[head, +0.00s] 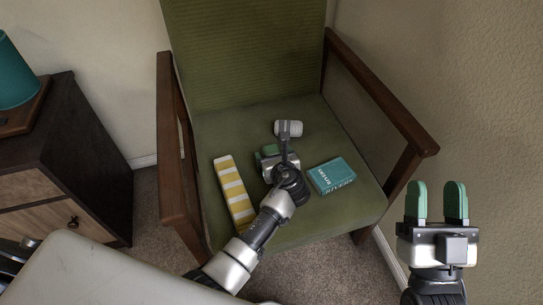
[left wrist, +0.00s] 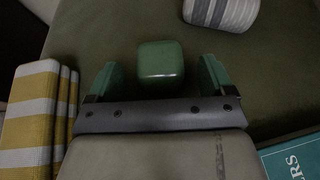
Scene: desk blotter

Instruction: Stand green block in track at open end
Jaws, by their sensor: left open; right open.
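The green block (left wrist: 160,62) shows in the left wrist view as a rounded green shape on the chair seat. My left gripper (head: 277,161) is low over the seat. In the left wrist view its two green fingers stand apart, one on each side of the block, with gaps on both sides, so it is open and holds nothing. In the head view the gripper and wrist hide most of what lies below. My right gripper (head: 437,203) is open and empty, right of the chair. I cannot make out a track for certain.
On the green seat (head: 230,126), a yellow-and-white striped piece (head: 234,193) lies left of the gripper, a teal book (head: 332,176) right, and a grey striped cylinder (head: 290,128) behind. Wooden armrests (head: 381,90) flank the seat. A dark cabinet (head: 80,150) stands left.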

